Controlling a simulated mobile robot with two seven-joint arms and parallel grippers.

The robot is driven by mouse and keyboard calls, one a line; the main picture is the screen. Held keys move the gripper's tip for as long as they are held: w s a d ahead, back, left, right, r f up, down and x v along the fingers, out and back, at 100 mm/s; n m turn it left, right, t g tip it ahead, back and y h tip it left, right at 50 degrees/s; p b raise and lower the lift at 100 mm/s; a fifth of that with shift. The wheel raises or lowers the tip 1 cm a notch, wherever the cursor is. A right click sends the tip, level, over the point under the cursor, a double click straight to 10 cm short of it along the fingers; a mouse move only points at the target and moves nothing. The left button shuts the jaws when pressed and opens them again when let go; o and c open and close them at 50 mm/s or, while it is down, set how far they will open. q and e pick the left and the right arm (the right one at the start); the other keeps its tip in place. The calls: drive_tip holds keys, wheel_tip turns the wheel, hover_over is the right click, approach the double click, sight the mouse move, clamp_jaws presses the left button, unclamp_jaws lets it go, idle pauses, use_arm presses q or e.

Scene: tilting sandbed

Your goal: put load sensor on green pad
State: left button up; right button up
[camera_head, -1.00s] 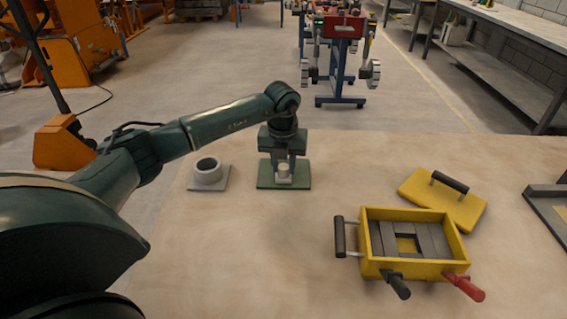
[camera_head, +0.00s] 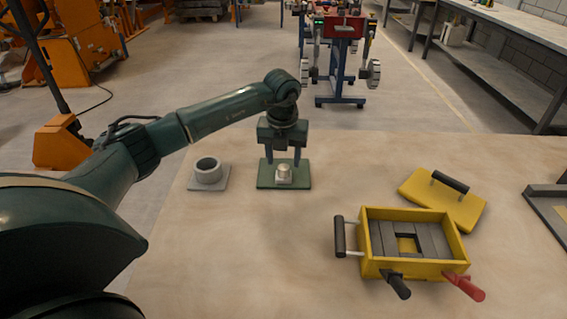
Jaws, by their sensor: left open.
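The load sensor (camera_head: 285,172) is a small piece with a pale square base and a brassy round top. It sits upright on the green pad (camera_head: 267,182), near the pad's middle. My left gripper (camera_head: 285,158) is above the pad, pointing down. Its two fingers are spread apart, one to each side of the sensor's top, and it is open and empty. Whether the fingertips touch the pad or the sensor cannot be told. My right gripper is not in view.
A grey ring-shaped holder (camera_head: 208,175) stands left of the pad. A yellow box (camera_head: 415,268) with grey blocks and handles is at the right, with a yellow lid (camera_head: 443,200) behind it. A grey frame (camera_head: 548,212) lies at the right edge. The table's middle front is clear.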

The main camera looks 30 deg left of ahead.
sight(282, 179)
use_arm(q)
wheel_tip(282, 179, up, 10)
drive_tip(key=s, duration=0.1)
drive_tip(key=shift+d+f, duration=0.2)
drive_tip(key=shift+f, duration=0.05)
idle(0.4)
